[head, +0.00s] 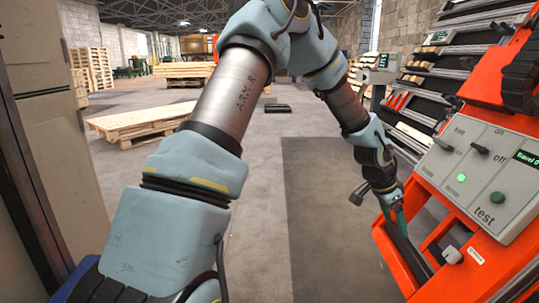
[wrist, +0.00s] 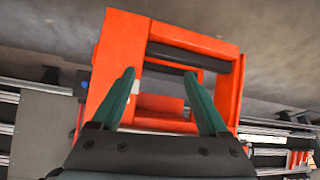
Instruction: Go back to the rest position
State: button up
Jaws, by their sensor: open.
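My gripper (wrist: 162,75) is open in the wrist view, its two green fingers spread apart with nothing visible between them. Beyond the fingertips is an orange frame (wrist: 105,60) with a dark bar (wrist: 195,57) across it. In the head view my gripper (head: 398,212) is at the lower right, close to the orange machine (head: 495,180). I cannot tell from these views whether the fingers touch the frame.
The orange machine carries a grey panel (head: 480,170) with switches and a lit green lamp. Shelves (head: 455,75) stand behind it. A wooden pallet (head: 140,122) lies at left on the floor, near a beige cabinet (head: 55,130). The middle floor is mostly clear.

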jog(key=w+a+r+n+t+y, duration=0.15)
jog(key=a+n, duration=0.25)
jog(key=a, duration=0.9)
jog(key=w+a+r+n+y, duration=0.1)
jog(key=a+r+n+y, duration=0.15)
jog(key=a, duration=0.95)
jog(key=s+a+r+n+y, duration=0.1)
jog(key=s+a+n, duration=0.3)
jog(key=a, duration=0.4)
jog(key=s+a+r+n, duration=0.2)
jog(key=s+a+n, duration=0.3)
jog(key=a, duration=0.4)
jog(key=w+p+v, duration=0.2)
jog(key=p+v, duration=1.2)
jog(key=w+r+p+v, duration=0.1)
jog(key=w+p+v, duration=0.2)
jog(key=p+v, duration=1.1)
jog(key=shift+w+d+r+g+p, duration=0.25)
jog(key=shift+w+g+p, duration=0.1)
jog(key=shift+p, duration=0.15)
jog(key=shift+f, duration=0.1)
